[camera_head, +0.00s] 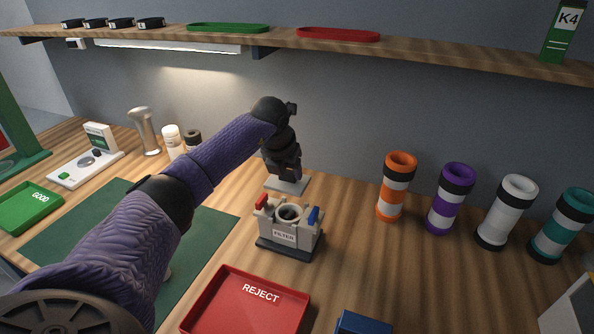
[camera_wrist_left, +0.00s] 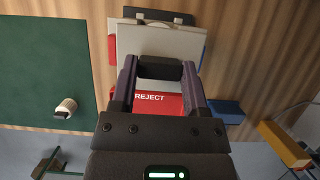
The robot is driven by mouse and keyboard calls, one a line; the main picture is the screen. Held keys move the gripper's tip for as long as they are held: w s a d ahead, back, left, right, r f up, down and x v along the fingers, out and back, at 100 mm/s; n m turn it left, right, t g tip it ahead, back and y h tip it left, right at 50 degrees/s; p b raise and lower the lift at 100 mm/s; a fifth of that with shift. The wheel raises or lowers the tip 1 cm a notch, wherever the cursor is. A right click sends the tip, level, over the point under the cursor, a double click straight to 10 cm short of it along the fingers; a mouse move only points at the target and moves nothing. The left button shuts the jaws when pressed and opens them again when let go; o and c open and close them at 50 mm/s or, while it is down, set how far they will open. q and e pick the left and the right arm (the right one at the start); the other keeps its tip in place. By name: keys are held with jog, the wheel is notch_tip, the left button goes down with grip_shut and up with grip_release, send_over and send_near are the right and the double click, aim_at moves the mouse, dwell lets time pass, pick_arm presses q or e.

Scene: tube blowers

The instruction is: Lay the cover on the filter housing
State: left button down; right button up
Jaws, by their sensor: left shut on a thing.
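The filter housing (camera_head: 284,232) is a light grey block labelled FILTER on a dark base. It has a round opening on top, a red latch (camera_head: 262,201) at its left and a blue latch (camera_head: 313,214) at its right. My left gripper (camera_head: 287,174) is shut on the cover (camera_head: 290,186), a flat light grey plate held level above and behind the housing. In the left wrist view the cover (camera_wrist_left: 160,40) hides most of the housing, and the gripper (camera_wrist_left: 160,73) grips its dark handle. My right gripper is not in view.
A red REJECT tray (camera_head: 225,306) lies in front of the housing, with a blue box (camera_head: 362,323) beside it. Several banded tubes, including an orange one (camera_head: 397,172), stand at the right. A green mat (camera_head: 95,232) lies left. A shelf (camera_head: 420,55) runs above.

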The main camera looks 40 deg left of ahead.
aim_at(286, 183)
pick_arm(q)
jog(key=shift+w+d, duration=0.15)
jog(key=shift+a, duration=0.2)
jog(key=shift+r, duration=0.1)
notch_tip(286, 183, down, 4)
jog(key=shift+r+b, duration=0.1)
jog(key=shift+b, duration=0.95)
jog(key=shift+f+b, duration=0.3)
jog(key=shift+f, duration=0.2)
jog(key=shift+r, duration=0.1)
jog(key=shift+f, duration=0.2)
